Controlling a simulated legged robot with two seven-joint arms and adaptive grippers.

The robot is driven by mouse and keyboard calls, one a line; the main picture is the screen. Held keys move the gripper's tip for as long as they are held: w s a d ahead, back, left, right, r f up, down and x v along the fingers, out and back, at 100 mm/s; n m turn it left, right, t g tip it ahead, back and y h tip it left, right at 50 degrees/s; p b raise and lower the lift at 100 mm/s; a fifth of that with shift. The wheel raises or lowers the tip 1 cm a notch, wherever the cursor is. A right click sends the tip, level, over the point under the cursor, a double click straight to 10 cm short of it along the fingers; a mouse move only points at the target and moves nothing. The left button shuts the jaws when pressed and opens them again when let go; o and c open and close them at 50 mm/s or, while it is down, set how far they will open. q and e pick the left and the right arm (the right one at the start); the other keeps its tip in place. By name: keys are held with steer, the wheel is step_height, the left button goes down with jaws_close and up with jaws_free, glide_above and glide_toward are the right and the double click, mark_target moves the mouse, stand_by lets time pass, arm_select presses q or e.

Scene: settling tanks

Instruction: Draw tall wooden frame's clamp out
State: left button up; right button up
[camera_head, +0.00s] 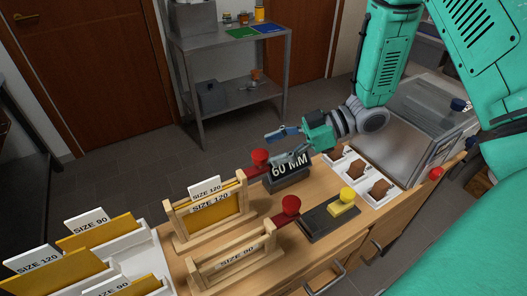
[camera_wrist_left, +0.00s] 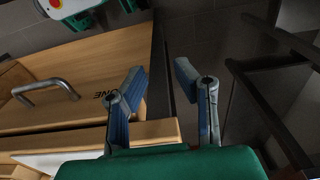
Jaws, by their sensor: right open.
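The tall wooden frame (camera_head: 209,207) stands upright on the table in the head view, holding a yellow sheet with "SIZE 120" labels. Its clamp, with a red knob (camera_head: 260,157), sticks out from the frame's right upper side. My right gripper (camera_head: 276,143) is open and empty, just above and to the right of that knob, apparently apart from it. My left gripper (camera_wrist_left: 158,78) is open and empty in the left wrist view, by the table's edge; it does not show in the head view.
A lower "SIZE 90" frame (camera_head: 232,261) with its own red knob (camera_head: 291,205) stands in front. A "60 MM" block (camera_head: 289,174), a dark tray (camera_head: 328,221) with a yellow-knobbed block, and a white tray (camera_head: 378,198) of brown pieces are to the right. White sheet racks (camera_head: 150,255) stand left.

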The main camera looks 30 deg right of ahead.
steer(key=v, duration=0.8)
steer(key=shift+d, duration=0.4)
steer(key=shift+a, duration=0.15)
